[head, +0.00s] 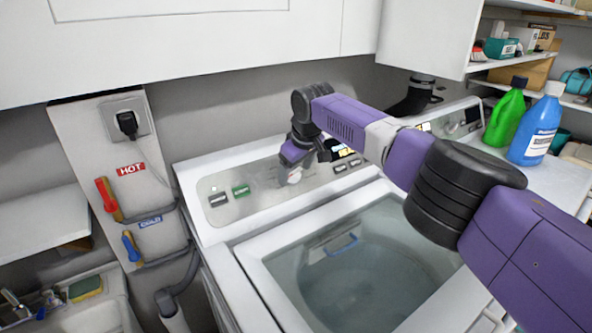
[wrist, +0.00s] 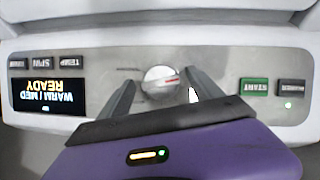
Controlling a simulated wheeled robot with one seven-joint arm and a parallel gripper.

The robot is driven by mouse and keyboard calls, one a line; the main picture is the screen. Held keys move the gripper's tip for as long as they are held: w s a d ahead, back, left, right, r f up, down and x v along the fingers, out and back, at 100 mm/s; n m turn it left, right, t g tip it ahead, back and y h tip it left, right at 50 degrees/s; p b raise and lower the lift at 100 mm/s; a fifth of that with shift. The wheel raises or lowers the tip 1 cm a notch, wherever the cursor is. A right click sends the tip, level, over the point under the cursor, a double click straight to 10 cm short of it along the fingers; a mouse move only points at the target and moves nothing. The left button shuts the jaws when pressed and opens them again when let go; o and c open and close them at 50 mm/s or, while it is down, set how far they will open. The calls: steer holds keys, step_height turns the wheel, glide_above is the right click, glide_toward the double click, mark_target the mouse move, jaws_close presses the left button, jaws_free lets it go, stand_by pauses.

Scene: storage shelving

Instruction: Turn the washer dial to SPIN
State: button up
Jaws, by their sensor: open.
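The washer dial (wrist: 160,82) is a round silver knob with a red mark on the washer's control panel (wrist: 215,60). In the wrist view, which looks upside down, my gripper (wrist: 160,85) is open, with one dark finger on each side of the dial. I cannot tell whether the fingers touch it. In the head view my gripper (head: 300,168) is at the panel, and the dial (head: 294,176) shows only partly below it. The display (wrist: 46,95) reads "WARM / MED READY". Any SPIN label around the dial is not readable.
A green START button (wrist: 254,86) and a dark button (wrist: 291,87) are to one side of the dial; several dark buttons (wrist: 40,64) sit by the display. Green (head: 505,115) and blue (head: 536,125) bottles stand at right.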

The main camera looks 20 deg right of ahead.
steer(key=c, duration=1.4)
steer(key=shift+a+n+p, duration=0.2)
steer(key=shift+n+p, duration=0.2)
steer(key=shift+p, duration=0.45)
steer(key=shift+d+n+t+h+p, duration=0.15)
steer(key=shift+n+t+h+p, duration=0.45)
steer(key=shift+n, duration=0.5)
steer(key=o, duration=1.4)
